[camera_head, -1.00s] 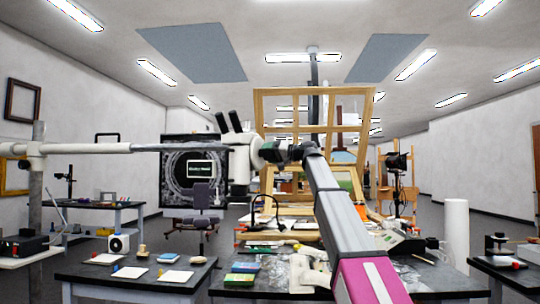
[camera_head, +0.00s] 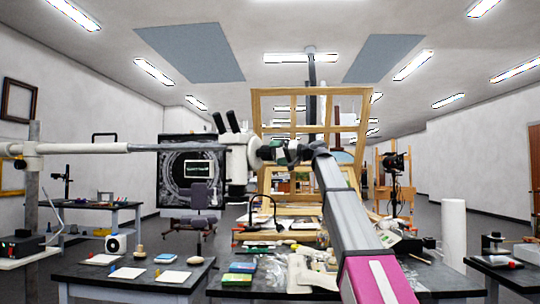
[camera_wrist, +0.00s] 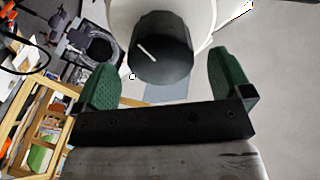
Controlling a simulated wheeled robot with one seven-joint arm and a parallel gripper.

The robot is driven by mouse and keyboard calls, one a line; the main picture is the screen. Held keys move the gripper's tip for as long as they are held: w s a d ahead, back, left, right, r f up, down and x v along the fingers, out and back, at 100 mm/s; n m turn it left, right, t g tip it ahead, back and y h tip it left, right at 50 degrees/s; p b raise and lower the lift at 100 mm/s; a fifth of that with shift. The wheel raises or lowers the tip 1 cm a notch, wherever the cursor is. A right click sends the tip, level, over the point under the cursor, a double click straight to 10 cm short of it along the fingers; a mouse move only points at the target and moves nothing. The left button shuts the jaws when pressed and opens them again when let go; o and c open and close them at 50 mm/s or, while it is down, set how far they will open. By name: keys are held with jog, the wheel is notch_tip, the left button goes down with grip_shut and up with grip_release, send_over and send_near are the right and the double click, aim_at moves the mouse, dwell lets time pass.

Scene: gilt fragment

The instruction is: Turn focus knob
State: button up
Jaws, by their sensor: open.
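The focus knob (camera_wrist: 160,50) is a black round knob with a white line mark, on the side of a white microscope body (camera_wrist: 122,18). In the wrist view the line slants down to the right. My gripper (camera_wrist: 160,62) is open, with one green-padded finger on each side of the knob and visible gaps between pads and knob. In the head view the white microscope (camera_head: 238,160) with dark eyepieces hangs on a horizontal boom, and my gripper (camera_head: 282,153) is at its right side. The knob is small and dark there, partly blended with my gripper.
The boom (camera_head: 90,148) runs left from the microscope. A wooden easel frame (camera_head: 305,105) stands behind my gripper. Below is a cluttered dark worktable (camera_head: 340,285) with a black lamp (camera_head: 262,200). A white cylinder (camera_head: 453,235) stands at right.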

aim_at(274, 153)
jog(key=v, duration=0.6)
dwell(1.6)
jog(key=w+a+n, duration=0.1)
jog(key=a, duration=0.2)
jog(key=w+a+n, duration=0.1)
jog(key=a, duration=0.2)
jog(key=w+a+n, duration=0.2)
jog(key=a, duration=0.1)
jog(key=shift+a+r, duration=0.1)
jog(key=shift+a, duration=0.25)
jog(key=c, duration=0.9)
